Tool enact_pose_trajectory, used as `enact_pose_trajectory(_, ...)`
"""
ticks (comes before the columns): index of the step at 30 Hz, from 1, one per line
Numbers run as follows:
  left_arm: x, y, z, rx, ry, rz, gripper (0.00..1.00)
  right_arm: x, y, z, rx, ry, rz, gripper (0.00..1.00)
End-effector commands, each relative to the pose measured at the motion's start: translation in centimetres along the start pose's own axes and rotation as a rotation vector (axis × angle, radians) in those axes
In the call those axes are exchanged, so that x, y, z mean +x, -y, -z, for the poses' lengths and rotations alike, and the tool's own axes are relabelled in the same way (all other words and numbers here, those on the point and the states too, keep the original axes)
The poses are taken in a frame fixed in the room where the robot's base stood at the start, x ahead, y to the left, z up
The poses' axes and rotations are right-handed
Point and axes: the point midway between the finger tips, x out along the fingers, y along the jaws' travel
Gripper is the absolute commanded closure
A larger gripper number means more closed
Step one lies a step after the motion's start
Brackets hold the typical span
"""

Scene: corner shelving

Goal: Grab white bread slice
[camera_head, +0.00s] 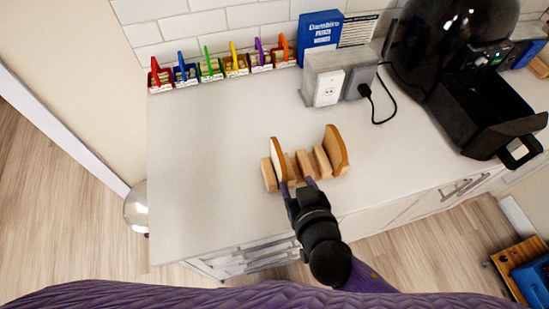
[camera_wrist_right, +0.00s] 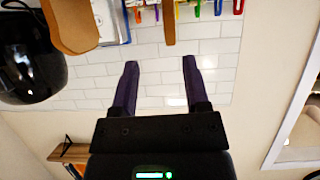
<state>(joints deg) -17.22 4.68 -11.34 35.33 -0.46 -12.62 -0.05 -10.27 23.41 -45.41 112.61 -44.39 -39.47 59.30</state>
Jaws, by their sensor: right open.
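A bread slice with a pale white face and brown crust (camera_head: 277,160) stands upright in the left end of a wooden rack (camera_head: 269,175) on the counter. A browner slice (camera_head: 337,150) stands in the right end. My right gripper (camera_head: 298,184) is open and empty at the rack's near side, close to the white slice. In the right wrist view the open fingers (camera_wrist_right: 159,63) point toward a slice seen edge-on (camera_wrist_right: 169,22), which lies beyond the fingertips and between their lines. The browner slice shows at the upper left (camera_wrist_right: 72,25). My left gripper is not in view.
Several coloured clips or small holders (camera_head: 209,68) line the back wall beside a blue box (camera_head: 320,36). A grey outlet block (camera_head: 330,78) with a plugged cord stands behind the rack. A black air fryer (camera_head: 480,110) with its drawer out is at right. The counter left of the rack is clear.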

Motion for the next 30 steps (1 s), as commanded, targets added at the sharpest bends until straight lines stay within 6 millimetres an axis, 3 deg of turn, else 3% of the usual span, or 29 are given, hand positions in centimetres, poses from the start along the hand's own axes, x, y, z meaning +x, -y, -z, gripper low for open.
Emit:
enact_pose_trajectory(2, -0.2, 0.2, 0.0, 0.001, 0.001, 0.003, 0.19, 0.4, 0.7, 0.6, -0.003, -0.033, 0.034, 0.41)
enact_pose_trajectory(16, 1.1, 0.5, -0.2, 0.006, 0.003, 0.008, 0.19, 9.0, 1.4, 0.2, -0.001, -0.037, 0.039, 0.41)
enact_pose_trajectory(24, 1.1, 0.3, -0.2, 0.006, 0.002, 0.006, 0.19, 9.8, 1.4, 0.3, 0.002, -0.035, 0.039, 0.41)
enact_pose_trajectory(25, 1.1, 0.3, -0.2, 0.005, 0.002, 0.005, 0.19, 9.8, 1.4, 0.3, 0.002, -0.035, 0.039, 0.43)
enact_pose_trajectory(30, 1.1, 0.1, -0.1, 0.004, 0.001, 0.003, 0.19, 9.8, 1.4, 0.3, 0.002, -0.035, 0.038, 0.79)
